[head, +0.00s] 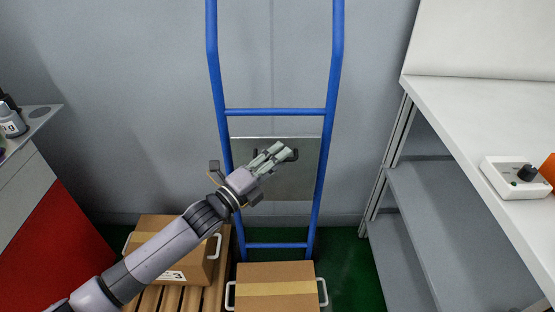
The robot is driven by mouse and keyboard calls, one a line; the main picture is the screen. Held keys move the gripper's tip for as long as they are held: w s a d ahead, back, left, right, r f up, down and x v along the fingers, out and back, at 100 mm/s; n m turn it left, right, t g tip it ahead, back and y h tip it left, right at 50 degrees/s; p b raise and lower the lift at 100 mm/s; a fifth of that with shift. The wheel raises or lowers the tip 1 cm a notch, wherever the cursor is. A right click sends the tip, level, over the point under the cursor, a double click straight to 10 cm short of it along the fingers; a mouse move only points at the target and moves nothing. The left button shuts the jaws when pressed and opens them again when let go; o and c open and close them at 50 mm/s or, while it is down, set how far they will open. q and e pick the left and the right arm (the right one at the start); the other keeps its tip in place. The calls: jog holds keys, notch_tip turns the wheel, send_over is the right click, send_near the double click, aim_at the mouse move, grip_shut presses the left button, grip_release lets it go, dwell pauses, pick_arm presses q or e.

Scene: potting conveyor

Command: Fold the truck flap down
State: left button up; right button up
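A blue hand truck (276,112) stands upright against the grey wall, with two side rails and crossbars. A flat grey plate (310,185), which looks like the truck's flap, sits upright between the rails below the upper crossbar. It has a dark handle or slot (293,155) near its middle. My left gripper (283,151) reaches in from the lower left, its pale fingers in front of the plate and over part of the dark handle. I cannot tell whether they touch or grip it. My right gripper is out of view.
A cardboard box (275,302) with white handles stands below the truck. Another box (158,222) sits on a wooden pallet (172,298) at left. A white shelf bench (460,105) with a control box (514,176) fills the right. A red-fronted cabinet (55,245) stands left.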

pick_arm(q)
grip_shut()
dwell(0.4)
dwell(0.5)
